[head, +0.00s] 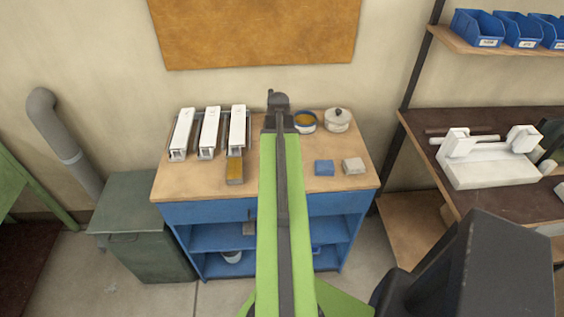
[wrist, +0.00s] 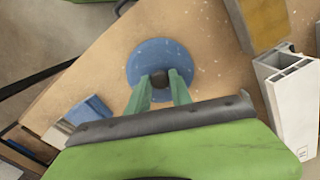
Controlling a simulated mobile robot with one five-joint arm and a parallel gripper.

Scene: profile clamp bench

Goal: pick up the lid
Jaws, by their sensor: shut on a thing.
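The blue round lid (wrist: 160,55) with a dark knob shows in the wrist view. My gripper (wrist: 160,85) has its two green fingers closed on the knob, one on each side. I cannot tell whether the lid touches the bench or hangs just above it. In the head view my arm hides the lid and the fingers. An open blue pot (head: 306,127) with a yellowish inside stands at the back of the bench, right of my arm. A white pot (head: 337,125) with its own lid and dark knob stands beside it.
The wooden bench (head: 200,185) carries several white clamp profiles (head: 209,133) at left and a brown-topped block (head: 235,170) in front of them. A blue block (head: 324,167) and a pale block (head: 353,166) lie at right. A dark shelf unit (head: 500,202) stands further right.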

